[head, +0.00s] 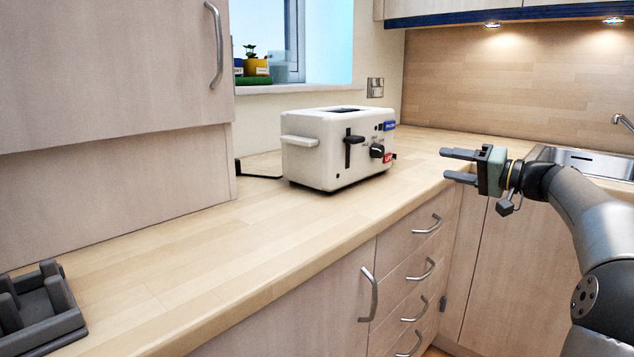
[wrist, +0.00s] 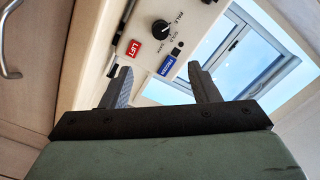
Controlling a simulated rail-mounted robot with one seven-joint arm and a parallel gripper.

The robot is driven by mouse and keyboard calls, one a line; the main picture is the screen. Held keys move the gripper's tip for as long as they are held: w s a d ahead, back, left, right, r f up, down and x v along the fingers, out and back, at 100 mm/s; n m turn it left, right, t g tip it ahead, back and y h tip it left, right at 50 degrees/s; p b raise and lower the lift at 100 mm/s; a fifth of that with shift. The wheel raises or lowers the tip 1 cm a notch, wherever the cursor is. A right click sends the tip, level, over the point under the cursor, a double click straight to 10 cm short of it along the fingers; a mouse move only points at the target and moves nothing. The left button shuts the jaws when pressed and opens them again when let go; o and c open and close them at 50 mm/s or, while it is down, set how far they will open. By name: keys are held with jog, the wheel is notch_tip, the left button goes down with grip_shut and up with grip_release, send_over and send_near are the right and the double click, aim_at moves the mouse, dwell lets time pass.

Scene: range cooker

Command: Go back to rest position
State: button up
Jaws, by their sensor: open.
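My gripper (head: 459,165) is open and empty. In the head view it is in the air at the right, in front of the counter edge, with its fingers pointing left. My dark arm reaches to it from the lower right. A white toaster (head: 337,147) stands on the counter to the left of my gripper, clearly apart from it. In the wrist view both fingers (wrist: 160,88) show spread with nothing between them. The toaster (wrist: 190,15) shows beyond them, with its dial, a red LIFT label and a blue label.
The wooden counter (head: 190,250) is mostly clear. A dark grey holder (head: 42,312) sits at its left front. A sink (head: 585,162) lies behind my arm at the right. Drawers with metal handles (head: 421,270) are below my gripper. A wall cabinet (head: 115,70) hangs at the left.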

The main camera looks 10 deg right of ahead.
jog(key=s+a+f+g+h+p, duration=0.4)
jog(key=a+f+g+h+p, duration=0.35)
jog(key=p, duration=0.55)
jog(key=s+a+r+n+g+p, duration=0.1)
jog(key=s+a+r+g+p, duration=0.2)
jog(key=s+a+p, duration=0.5)
jog(key=s+a+r+n+g+p, duration=0.15)
jog(key=s+a+p, duration=0.3)
jog(key=a, duration=0.55)
jog(key=s+a+n+g+h+p, duration=0.1)
jog(key=s+a+p, duration=0.1)
jog(key=s, duration=0.6)
jog(key=s+a+n+g+h+p, duration=0.1)
jog(key=s+a+p, duration=0.2)
jog(key=s, duration=0.5)
jog(key=shift+a+h+p, duration=0.35)
jog(key=shift+a, duration=0.35)
